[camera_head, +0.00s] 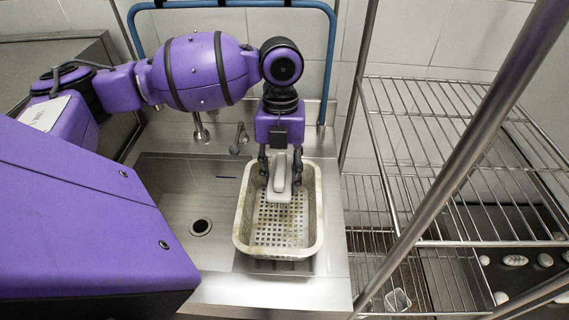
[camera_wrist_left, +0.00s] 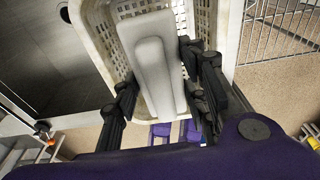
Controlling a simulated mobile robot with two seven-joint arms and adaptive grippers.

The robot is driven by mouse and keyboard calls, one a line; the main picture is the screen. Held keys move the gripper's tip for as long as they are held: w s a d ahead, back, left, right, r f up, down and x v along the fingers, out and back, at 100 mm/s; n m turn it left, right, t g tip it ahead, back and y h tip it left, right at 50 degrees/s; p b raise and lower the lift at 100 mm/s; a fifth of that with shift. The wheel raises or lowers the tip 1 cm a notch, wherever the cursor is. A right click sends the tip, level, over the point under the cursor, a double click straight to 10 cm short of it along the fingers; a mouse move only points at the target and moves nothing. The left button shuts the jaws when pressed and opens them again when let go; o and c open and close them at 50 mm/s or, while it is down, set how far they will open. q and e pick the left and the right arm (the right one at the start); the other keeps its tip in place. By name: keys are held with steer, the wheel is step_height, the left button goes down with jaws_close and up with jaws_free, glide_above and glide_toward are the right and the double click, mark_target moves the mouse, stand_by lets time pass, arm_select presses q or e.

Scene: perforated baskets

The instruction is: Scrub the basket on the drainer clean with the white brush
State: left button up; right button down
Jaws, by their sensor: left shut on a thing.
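The perforated basket (camera_head: 242,236) is whitish with brownish stains on its floor. It sits on the drainer (camera_head: 325,262), right of the sink bowl. My left gripper (camera_head: 280,172) points down into the back part of the basket and is shut on the white brush (camera_head: 282,183). In the left wrist view the brush (camera_wrist_left: 156,62) lies between both fingers, its pale back facing the camera, and the basket (camera_wrist_left: 92,32) is behind it. The bristles are hidden, so I cannot tell whether they touch the basket. My right gripper is not in view.
The empty sink bowl (camera_head: 171,198) with its drain is to the left. Taps (camera_head: 240,137) and a blue hose (camera_head: 329,62) are behind. A wire shelf rack (camera_head: 420,150) with a slanting metal post (camera_head: 462,140) stands close on the right.

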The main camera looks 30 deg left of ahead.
arm_select(q)
steer(key=shift+f, duration=0.95)
step_height(320, 180, down, 3)
steer(key=shift+f+b, duration=0.2)
steer(key=shift+b, duration=0.3)
steer(key=shift+f+b, duration=0.4)
steer(key=shift+f, duration=1.25)
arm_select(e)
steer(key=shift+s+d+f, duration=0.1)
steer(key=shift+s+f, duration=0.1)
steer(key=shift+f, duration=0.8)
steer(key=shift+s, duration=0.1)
arm_select(q)
steer(key=shift+f, duration=0.1)
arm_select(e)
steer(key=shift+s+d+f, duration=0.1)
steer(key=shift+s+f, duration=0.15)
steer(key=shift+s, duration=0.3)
arm_select(q)
steer(key=shift+f, duration=0.25)
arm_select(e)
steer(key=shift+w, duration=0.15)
arm_select(q)
steer(key=shift+f, duration=0.1)
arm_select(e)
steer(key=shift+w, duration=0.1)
